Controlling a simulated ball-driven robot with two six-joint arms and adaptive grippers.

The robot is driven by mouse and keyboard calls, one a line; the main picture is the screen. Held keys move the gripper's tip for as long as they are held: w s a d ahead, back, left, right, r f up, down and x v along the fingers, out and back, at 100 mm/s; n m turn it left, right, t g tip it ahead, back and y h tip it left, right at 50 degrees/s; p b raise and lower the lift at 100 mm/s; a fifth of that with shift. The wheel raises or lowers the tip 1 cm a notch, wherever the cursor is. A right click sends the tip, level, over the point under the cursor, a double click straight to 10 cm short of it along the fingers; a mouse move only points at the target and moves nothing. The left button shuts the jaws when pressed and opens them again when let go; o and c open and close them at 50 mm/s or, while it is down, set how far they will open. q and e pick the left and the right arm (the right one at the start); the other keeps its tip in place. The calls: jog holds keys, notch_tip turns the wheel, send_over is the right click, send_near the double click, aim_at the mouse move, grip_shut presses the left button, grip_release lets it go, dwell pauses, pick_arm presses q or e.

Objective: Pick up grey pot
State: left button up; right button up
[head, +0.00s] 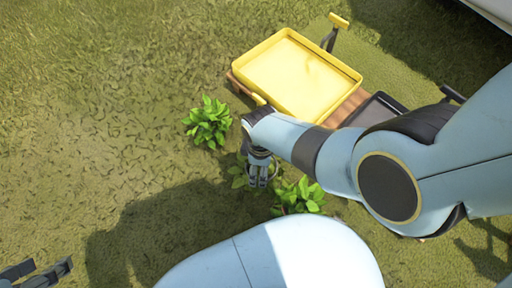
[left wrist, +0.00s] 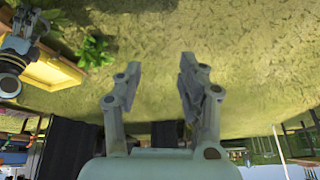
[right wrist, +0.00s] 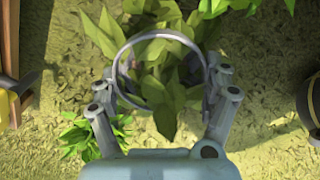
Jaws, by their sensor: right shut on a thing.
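The grey pot (right wrist: 160,34) shows in the right wrist view as a round grey rim around a green leafy plant (right wrist: 165,85). My right gripper (right wrist: 160,88) has a finger on each side of the pot and is shut on it. In the head view my right gripper (head: 262,182) points down among the plants, and the arm and leaves hide the pot. My left gripper (head: 42,272) is at the lower left corner of the head view. In the left wrist view its fingers (left wrist: 160,75) are apart with nothing between them.
A yellow tray (head: 300,75) sits on a wooden cart at the upper middle, with a black tray (head: 375,110) beside it. A leafy plant (head: 208,122) stands left of the cart, and another (head: 298,196) is right of my right gripper. The grass at left is clear.

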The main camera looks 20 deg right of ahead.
jog(key=shift+s+d+r+p, duration=0.25)
jog(key=shift+s+r+p, duration=0.25)
jog(key=shift+r+p, duration=0.1)
jog(key=shift+s+d+r+p, duration=0.2)
jog(key=shift+s+r+p, duration=0.3)
jog(key=shift+p, duration=0.1)
pick_arm(q)
jog(key=s+a+f+g+p, duration=0.2)
jog(key=s+f+g+p, duration=0.1)
jog(key=s, duration=0.2)
jog(key=shift+a+f+g+y, duration=0.2)
jog(key=shift+f+g+y, duration=0.05)
jog(key=shift+g+y, duration=0.05)
pick_arm(e)
jog(key=shift+s+d+r, duration=0.2)
jog(key=shift+s+r, duration=0.1)
jog(key=shift+s, duration=0.35)
jog(key=shift+s+d+r, duration=0.25)
jog(key=shift+s+r, duration=0.05)
jog(key=shift+s, duration=0.4)
jog(key=shift+s+d+r, duration=0.2)
jog(key=shift+s+r, duration=0.1)
jog(key=shift+s, duration=0.35)
pick_arm(q)
jog(key=shift+s, duration=0.1)
